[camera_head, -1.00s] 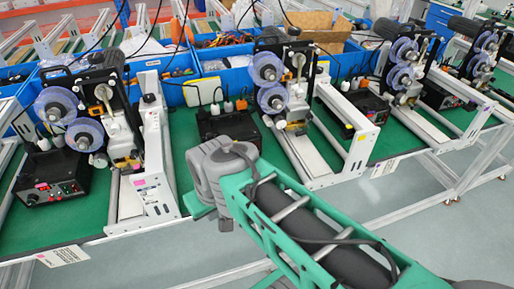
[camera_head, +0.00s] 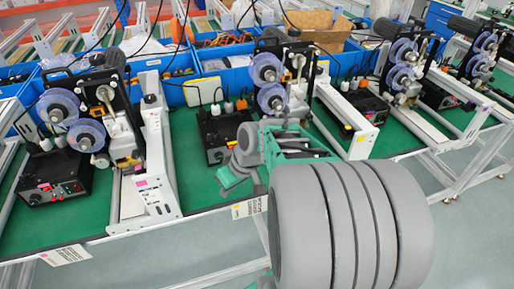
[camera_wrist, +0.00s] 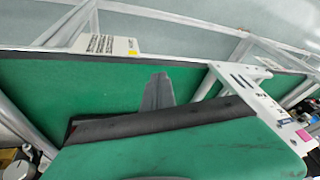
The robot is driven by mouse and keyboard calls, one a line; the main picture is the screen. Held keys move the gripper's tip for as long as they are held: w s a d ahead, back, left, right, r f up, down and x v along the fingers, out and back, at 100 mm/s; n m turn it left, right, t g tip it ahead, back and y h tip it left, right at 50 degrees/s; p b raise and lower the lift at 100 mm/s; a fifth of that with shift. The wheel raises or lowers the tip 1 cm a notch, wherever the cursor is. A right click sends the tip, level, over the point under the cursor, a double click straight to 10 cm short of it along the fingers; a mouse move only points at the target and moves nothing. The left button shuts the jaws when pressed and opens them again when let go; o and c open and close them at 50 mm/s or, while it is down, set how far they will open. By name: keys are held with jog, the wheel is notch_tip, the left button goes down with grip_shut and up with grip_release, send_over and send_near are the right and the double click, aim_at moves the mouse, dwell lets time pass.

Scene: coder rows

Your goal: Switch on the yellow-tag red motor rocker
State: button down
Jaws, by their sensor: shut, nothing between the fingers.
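The middle black control box (camera_head: 216,125) stands on the green mat between two machine stations, with a small yellow patch (camera_head: 231,144) on its front. My arm covers part of its right front, and I cannot make out a red rocker there. The left control box (camera_head: 56,178) has a pink tag and red and coloured controls on its front. My gripper (camera_head: 230,183) is shut and empty, in front of and below the middle box, apart from it. In the wrist view the shut gripper (camera_wrist: 158,90) shows over the green mat; no control-box front shows clearly there.
A white machine frame (camera_head: 152,150) stands left of my gripper, and another (camera_head: 345,112) stands to the right. The wrist view shows a white bracket (camera_wrist: 258,100) and a label (camera_wrist: 105,44) on the table edge. Blue bins (camera_head: 190,92) line the back.

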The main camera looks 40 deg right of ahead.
jog(key=shift+t+y, duration=0.8)
jog(key=shift+t, duration=0.1)
jog(key=d, duration=0.2)
jog(key=d+f, duration=0.1)
jog(key=d, duration=0.1)
jog(key=w+d, duration=0.1)
jog(key=d, duration=0.2)
jog(key=shift+w+f+p, duration=0.1)
jog(key=shift+f+p, duration=0.25)
jog(key=d+t, duration=0.1)
jog(key=d, duration=0.2)
jog(key=s+d+t, duration=0.1)
jog(key=d+t, duration=0.1)
jog(key=d, duration=0.1)
jog(key=d+t, duration=0.1)
jog(key=d, duration=0.2)
jog(key=shift+s+m+p, duration=0.3)
jog(key=shift+s+p, duration=0.05)
jog(key=shift+w, duration=0.1)
jog(key=w, duration=0.2)
jog(key=w+d+f+b, duration=0.1)
jog(key=w, duration=0.1)
jog(key=w+d+b, duration=0.1)
jog(key=w, duration=0.2)
jog(key=shift+f, duration=0.2)
jog(key=shift+w+d, duration=0.2)
jog(key=shift+w, duration=0.45)
jog(key=shift+w+d, duration=0.15)
jog(key=shift+w, duration=0.25)
